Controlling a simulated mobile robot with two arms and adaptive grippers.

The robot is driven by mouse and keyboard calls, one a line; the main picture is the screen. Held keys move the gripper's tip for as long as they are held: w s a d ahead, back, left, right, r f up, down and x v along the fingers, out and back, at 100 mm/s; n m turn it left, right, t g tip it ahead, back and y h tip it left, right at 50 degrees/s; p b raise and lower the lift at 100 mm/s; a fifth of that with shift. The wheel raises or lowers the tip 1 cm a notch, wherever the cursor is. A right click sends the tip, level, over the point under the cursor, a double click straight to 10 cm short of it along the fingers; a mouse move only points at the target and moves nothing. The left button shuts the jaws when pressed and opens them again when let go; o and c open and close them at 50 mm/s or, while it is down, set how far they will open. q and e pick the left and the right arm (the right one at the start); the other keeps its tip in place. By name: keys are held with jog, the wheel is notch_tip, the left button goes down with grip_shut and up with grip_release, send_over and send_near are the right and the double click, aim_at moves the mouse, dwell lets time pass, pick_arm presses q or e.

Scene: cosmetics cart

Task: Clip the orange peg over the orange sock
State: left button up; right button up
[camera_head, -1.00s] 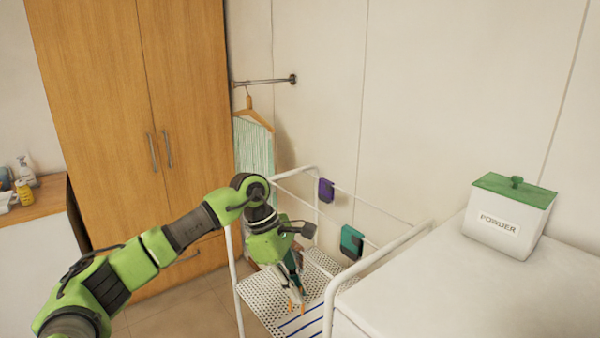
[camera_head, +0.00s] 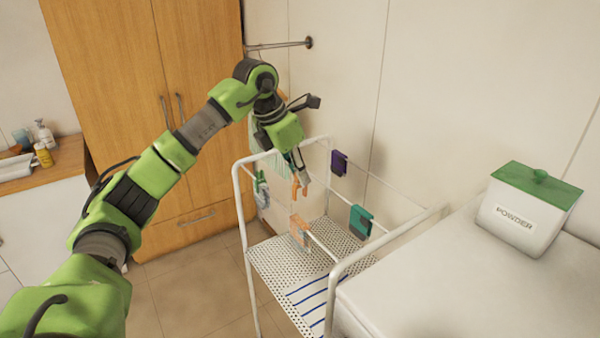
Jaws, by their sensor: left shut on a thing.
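My left gripper (camera_head: 297,165) points down over the white drying rack and is shut on the orange peg (camera_head: 300,187). The peg's two prongs point downward. The orange sock (camera_head: 299,229) hangs folded over a thin rack rail, below the peg in the picture. The peg and the sock are apart, with a visible gap between them. My right gripper is not in view.
The white rack (camera_head: 334,292) has a perforated shelf with blue stripes. A purple sock (camera_head: 339,162) and a teal sock (camera_head: 361,222) hang on another rail. A pale green item (camera_head: 261,190) hangs at left. A powder box (camera_head: 527,210) stands on the right counter.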

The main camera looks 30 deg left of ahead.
pick_arm(q)
jog(key=shift+f+b, duration=0.55)
jog(key=shift+f, duration=0.2)
jog(key=shift+f+b, duration=0.65)
jog(key=shift+f, duration=0.35)
jog(key=shift+f+b, duration=1.8)
jog(key=shift+f, duration=0.95)
jog(key=shift+f+b, duration=0.45)
jog(key=shift+f, duration=0.3)
jog(key=o, duration=0.8)
jog(key=shift+o, duration=0.2)
